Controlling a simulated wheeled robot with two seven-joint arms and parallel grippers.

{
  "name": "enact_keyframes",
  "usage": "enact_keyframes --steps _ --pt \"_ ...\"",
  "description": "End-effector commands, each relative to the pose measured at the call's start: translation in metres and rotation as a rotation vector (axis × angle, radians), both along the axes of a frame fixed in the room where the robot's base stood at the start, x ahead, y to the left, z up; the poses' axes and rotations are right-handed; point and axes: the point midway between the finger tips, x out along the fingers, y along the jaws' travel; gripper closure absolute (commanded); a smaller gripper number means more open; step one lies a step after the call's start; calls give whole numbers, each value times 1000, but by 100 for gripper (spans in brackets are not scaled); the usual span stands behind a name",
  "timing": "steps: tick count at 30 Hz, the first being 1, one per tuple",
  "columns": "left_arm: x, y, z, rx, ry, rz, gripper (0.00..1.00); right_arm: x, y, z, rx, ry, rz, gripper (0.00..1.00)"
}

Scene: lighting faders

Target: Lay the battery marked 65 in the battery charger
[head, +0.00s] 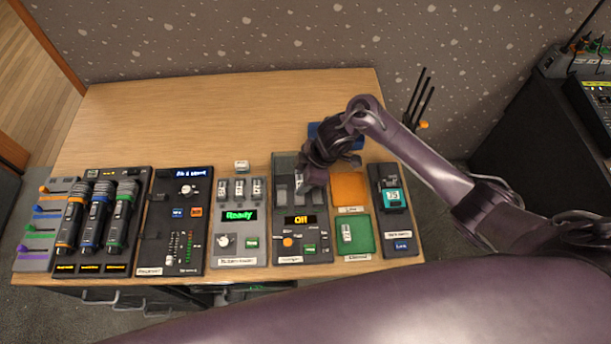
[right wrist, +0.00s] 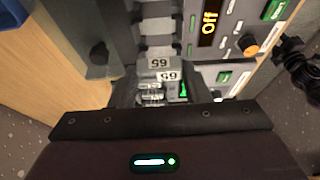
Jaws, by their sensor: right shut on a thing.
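The battery marked 65 (right wrist: 158,63) is pale grey with white number labels. My right gripper (right wrist: 160,88) is shut on it, with a dark finger on either side. In the head view the right gripper (head: 315,178) is over the right side of the battery charger (head: 303,254), a dark grey unit whose display reads "Off". The charger's row of grey bays (right wrist: 155,27) shows just beyond the battery in the right wrist view. I cannot tell whether the battery touches a bay. The gripper hides part of the bays.
Left of the charger stands a grey unit (head: 240,258) reading "Ready", with several batteries; another battery (head: 241,166) is behind it. To the right are an orange tray (head: 350,185), a green tray (head: 362,220) holding a battery (head: 347,232), and a tester (head: 400,245).

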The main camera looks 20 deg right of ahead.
Motion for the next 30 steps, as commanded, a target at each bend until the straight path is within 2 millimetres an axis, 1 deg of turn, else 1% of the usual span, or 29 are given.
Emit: enact_keyframes --steps 8,16,21,25,30 --pt "0 -5 -10 -6 0 1 64 1 0 -13 -1 4 -5 79" --pt "0 -9 -34 -12 -2 3 64 1 0 -36 -1 4 -5 79" --pt "1 -9 -43 -12 -2 2 64 1 0 -49 -1 4 -5 79" --pt "1 -8 -47 -10 -2 2 64 1 0 -55 -1 3 -6 79" --pt "1 -7 -47 -9 -2 1 64 1 0 -57 -2 3 -6 79"
